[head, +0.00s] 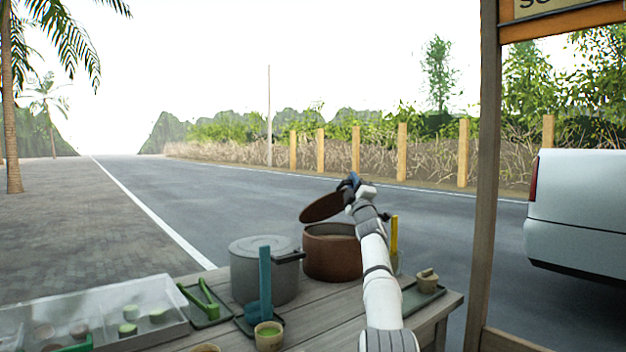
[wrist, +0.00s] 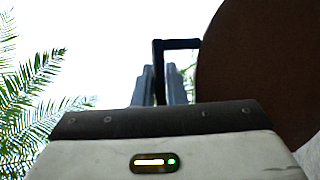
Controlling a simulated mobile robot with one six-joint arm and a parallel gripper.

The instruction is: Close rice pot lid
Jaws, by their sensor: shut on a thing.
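The rice pot (head: 331,257) is a round, reddish-brown pot on the wooden table, with its top open in the head view. Its brown lid (head: 321,207) is held tilted above the pot, apart from the rim, with its left side lower. My gripper (head: 350,183) is at the lid's upper right side, above the pot. In the wrist view, the dark fingers of my gripper (wrist: 163,86) are shut on the lid's black handle (wrist: 178,44). The brown lid (wrist: 262,70) fills the right side there. My arm hides the pot's right edge.
A grey lidded pot (head: 264,277) stands close left of the rice pot. A yellow upright thing (head: 394,235) and a small lidded cup (head: 427,281) stand right.

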